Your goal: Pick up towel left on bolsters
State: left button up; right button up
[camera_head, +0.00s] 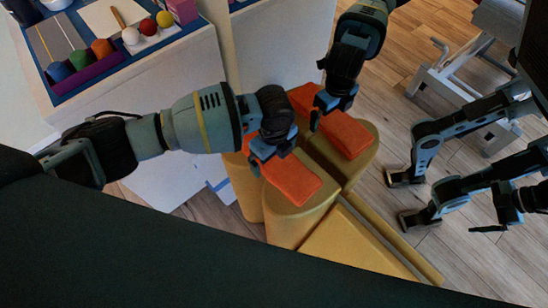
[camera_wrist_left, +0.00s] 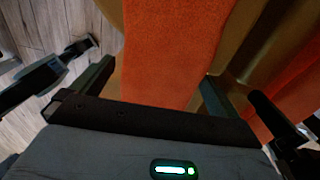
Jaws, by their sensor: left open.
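Two orange towel pieces lie on yellow bolsters; whether they join under the grippers is hidden. The nearer towel (camera_head: 293,182) lies along the near bolster (camera_head: 290,225). The other towel (camera_head: 343,132) lies on the far bolster (camera_head: 366,162). My left gripper (camera_head: 272,150) is open over the upper end of the nearer towel. In the left wrist view, the fingers of my left gripper (camera_wrist_left: 155,78) stand on either side of the towel (camera_wrist_left: 170,45); contact cannot be told. My right gripper (camera_head: 332,106) comes from the top, its fingers apart, over the far towel.
A white cabinet (camera_head: 130,105) with a blue-edged tray of coloured balls (camera_head: 102,48) stands at the upper left. Grey metal equipment (camera_head: 455,75) and dark, teal-jointed legs (camera_head: 425,150) stand on the wooden floor at the right. Some floor between bolsters and legs is clear.

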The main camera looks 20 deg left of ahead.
pick_arm(q)
jog(key=shift+f, duration=0.1)
jog(key=c, duration=0.9)
jog(key=shift+c, duration=0.2)
jog(key=shift+r, duration=0.8)
notch_tip(320, 180, up, 2)
jog(key=shift+s+r+p, duration=0.1)
jog(key=shift+r+p, duration=0.05)
jog(key=shift+p, duration=0.3)
jog(key=s+a+p, duration=0.1)
jog(key=s+a, duration=0.1)
jog(key=s, duration=0.5)
jog(key=s+a+r+p, duration=0.1)
jog(key=s+a, duration=0.2)
jog(key=s, duration=0.4)
jog(key=shift+s+a, duration=0.25)
jog(key=shift+s, duration=0.15)
